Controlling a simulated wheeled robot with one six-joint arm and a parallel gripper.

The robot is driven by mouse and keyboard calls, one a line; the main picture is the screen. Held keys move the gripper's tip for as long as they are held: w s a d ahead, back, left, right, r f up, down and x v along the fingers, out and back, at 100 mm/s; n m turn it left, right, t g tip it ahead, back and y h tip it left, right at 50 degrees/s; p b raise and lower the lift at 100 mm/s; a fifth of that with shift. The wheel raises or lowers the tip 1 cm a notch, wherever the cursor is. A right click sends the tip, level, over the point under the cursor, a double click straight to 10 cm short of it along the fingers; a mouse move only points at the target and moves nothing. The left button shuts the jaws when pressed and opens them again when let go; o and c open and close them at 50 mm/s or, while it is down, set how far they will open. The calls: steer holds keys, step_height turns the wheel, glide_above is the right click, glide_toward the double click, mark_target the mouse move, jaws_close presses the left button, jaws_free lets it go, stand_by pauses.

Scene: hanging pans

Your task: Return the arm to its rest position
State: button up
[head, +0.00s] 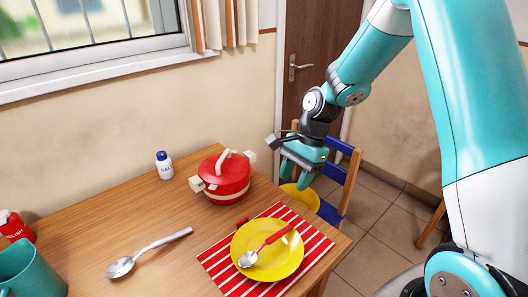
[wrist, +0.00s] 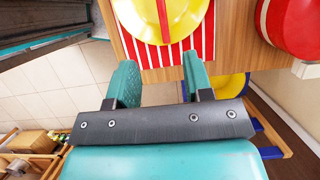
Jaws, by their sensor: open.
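My gripper (head: 293,180) is teal and hangs over the right edge of the wooden table (head: 120,218), above a blue chair. Its two fingers point down and are apart with nothing between them. In the wrist view my gripper (wrist: 158,85) shows the same gap, with the table edge and floor beyond it. My arm comes down from the upper right in the head view. A red pot (head: 224,180) stands on the table just left of my gripper, apart from it.
A yellow plate (head: 285,262) with a red-handled spoon (head: 264,247) lies on a red striped mat (head: 215,262). A salt bottle (head: 164,166), a metal spoon (head: 140,256) and a teal mug (head: 30,272) stand or lie further left. A blue chair (head: 343,177) is beside the table.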

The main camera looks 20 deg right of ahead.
steer(key=s+a+r+n, duration=0.9)
steer(key=r+n, duration=0.2)
steer(key=s+a+r+n, duration=0.2)
steer(key=s+n, duration=0.3)
steer(key=s, duration=0.1)
steer(key=s+a+r+n+t, duration=0.1)
steer(key=s+a+r+n, duration=0.1)
steer(key=s+n, duration=0.3)
steer(key=shift+s+n, duration=0.3)
steer(key=shift+s, duration=0.15)
steer(key=shift+r, duration=0.1)
